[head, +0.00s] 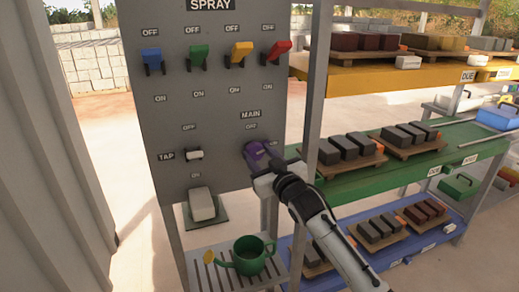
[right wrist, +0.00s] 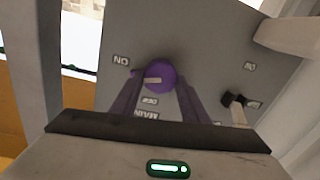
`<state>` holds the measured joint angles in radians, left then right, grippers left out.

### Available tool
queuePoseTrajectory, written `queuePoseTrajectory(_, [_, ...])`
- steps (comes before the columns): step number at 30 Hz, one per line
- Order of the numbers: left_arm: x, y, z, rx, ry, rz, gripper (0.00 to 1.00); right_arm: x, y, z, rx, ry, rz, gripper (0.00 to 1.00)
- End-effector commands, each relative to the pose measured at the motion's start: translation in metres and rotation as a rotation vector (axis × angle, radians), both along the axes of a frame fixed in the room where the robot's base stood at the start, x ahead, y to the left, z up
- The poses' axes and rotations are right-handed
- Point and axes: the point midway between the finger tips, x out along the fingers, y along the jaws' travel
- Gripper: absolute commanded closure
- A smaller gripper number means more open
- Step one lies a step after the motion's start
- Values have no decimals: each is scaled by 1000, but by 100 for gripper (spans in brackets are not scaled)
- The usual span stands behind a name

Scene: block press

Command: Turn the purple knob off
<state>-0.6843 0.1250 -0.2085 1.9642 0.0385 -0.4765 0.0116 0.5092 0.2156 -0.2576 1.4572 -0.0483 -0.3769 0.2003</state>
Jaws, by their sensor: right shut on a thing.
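The purple knob (head: 256,153) is on the grey panel under the MAIN label, at the panel's lower right in the head view. In the right wrist view the knob (right wrist: 160,76) shows a pale pointer mark lying nearly level toward the left. The label that reads ON upside down (right wrist: 121,61) is up and left of it; another label (right wrist: 150,101) is just below it. My right gripper (head: 262,166) is shut on the knob, with a finger on each side in the wrist view (right wrist: 158,88). It hides part of the knob in the head view. My left gripper is not in view.
The panel (head: 215,100) also has blue, green, yellow and red switches above and a white TAP switch (head: 195,155) at left. A green watering can (head: 249,256) stands on the slatted shelf below. Shelves with dark blocks (head: 350,147) stand close on the right.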

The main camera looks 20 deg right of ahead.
Motion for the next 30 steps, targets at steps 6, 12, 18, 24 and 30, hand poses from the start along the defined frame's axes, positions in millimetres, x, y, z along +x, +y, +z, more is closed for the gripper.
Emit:
queuePoseTrajectory(6, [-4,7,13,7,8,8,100,0,1,4,-208,-6,0,81])
queuePoseTrajectory(12, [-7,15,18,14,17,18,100,0,2,3,-397,-12,1,81])
queuePoseTrajectory(18, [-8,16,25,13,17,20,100,0,3,2,-588,-19,2,81])
queuePoseTrajectory(24, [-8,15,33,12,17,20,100,0,4,2,-778,-26,2,81])
queuePoseTrajectory(30, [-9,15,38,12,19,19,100,0,4,1,-958,-32,1,81])
